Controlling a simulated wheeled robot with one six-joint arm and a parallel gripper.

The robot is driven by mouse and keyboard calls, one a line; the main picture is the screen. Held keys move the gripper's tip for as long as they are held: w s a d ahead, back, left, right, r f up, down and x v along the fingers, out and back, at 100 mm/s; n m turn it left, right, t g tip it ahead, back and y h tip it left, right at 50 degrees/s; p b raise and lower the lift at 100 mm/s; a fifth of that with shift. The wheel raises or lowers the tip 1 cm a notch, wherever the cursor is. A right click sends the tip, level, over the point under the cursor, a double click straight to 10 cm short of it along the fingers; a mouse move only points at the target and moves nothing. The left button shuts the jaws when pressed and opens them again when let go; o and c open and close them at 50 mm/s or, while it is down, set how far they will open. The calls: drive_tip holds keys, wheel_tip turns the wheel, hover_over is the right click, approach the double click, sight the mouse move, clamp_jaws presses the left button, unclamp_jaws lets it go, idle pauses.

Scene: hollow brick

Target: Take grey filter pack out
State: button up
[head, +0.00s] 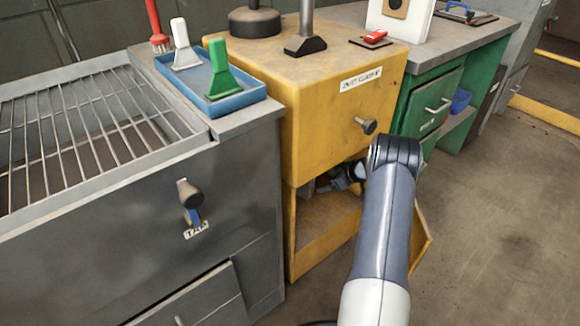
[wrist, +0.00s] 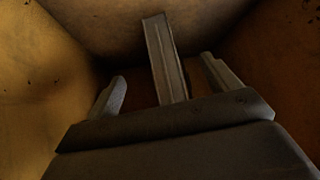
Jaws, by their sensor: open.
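A tall, narrow grey block that looks like the grey filter pack (wrist: 162,45) stands inside the yellow cabinet (head: 325,125) in the wrist view. My gripper (wrist: 164,72) is open, with one finger on each side of the pack and a visible gap to both. I cannot tell how far the pack reaches down between the fingers. In the head view my arm reaches into the lower opening of the cabinet, and the gripper is partly hidden by the arm and the cabinet. The pack cannot be made out there.
Cabinet walls close in on both sides of my gripper. The open cabinet door (head: 421,240) stands right of my arm. A grey unit with a wire rack (head: 75,130) and a blue tray (head: 238,104) is at left, a green bench (head: 448,85) behind. Floor at right is clear.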

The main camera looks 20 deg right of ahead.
sight(313, 186)
drive_tip(key=b+x, duration=0.3)
drive_tip(key=x, duration=0.6)
drive_tip(key=shift+a+f+b, duration=0.1)
drive_tip(key=shift+f+b, duration=0.2)
drive_tip(key=shift+b, duration=0.05)
drive_tip(key=shift+w+a+f, duration=0.2)
drive_tip(key=shift+w+a, duration=0.05)
drive_tip(key=shift+w, duration=0.15)
drive_tip(key=shift+c, duration=0.4)
clamp_jaws()
drive_tip(key=shift+r, duration=0.2)
